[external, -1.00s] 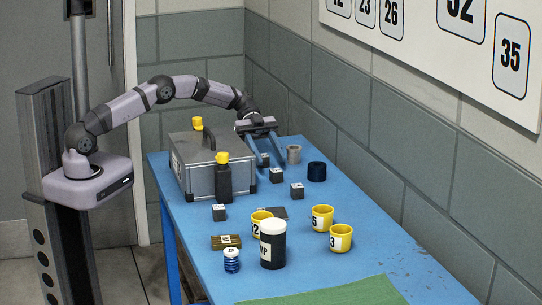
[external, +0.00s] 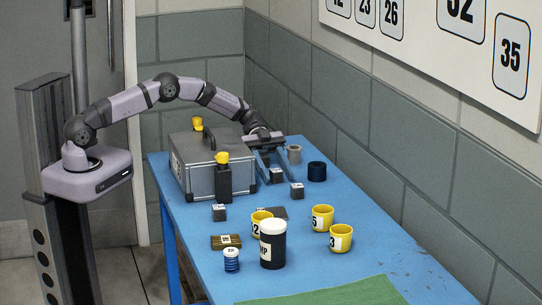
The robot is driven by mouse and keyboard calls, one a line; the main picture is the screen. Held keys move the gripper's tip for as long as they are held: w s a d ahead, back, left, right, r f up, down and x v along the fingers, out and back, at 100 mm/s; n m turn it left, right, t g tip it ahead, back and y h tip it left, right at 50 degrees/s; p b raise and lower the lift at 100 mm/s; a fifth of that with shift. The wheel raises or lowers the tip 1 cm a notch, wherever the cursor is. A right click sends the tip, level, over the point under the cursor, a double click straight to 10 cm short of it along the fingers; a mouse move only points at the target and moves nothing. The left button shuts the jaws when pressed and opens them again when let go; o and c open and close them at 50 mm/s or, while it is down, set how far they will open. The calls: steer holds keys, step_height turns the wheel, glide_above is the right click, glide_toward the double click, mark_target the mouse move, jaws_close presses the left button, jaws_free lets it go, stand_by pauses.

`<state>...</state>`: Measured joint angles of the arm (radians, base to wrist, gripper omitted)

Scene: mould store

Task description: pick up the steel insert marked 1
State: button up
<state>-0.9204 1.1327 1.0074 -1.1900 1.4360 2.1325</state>
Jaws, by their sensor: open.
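Small dark grey steel inserts with white labels stand on the blue table. One insert (external: 276,175) is at my gripper's fingertips, one (external: 297,190) is just to its right and nearer the camera, and one (external: 219,212) is further left in front of the case. The label numbers are too small to read, so I cannot tell which is marked 1. My gripper (external: 274,168) is open and points down, its fingers apart around or just behind the first insert; I cannot tell which. Another insert seen earlier is now hidden by the gripper.
A grey case (external: 215,165) stands left of my gripper, with a black yellow-capped bottle (external: 224,180) before it. A grey ring (external: 294,154) and dark blue ring (external: 317,171) are close right. Yellow cups (external: 341,238) and a black jar (external: 272,248) stand nearer the green mat (external: 330,292).

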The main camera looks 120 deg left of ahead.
mark_target(276, 170)
steer(key=shift+c, duration=0.6)
jaws_close()
steer(key=shift+r, duration=0.1)
step_height(276, 170, up, 10)
steer(key=shift+f+b, duration=0.1)
steer(key=shift+b, duration=0.8)
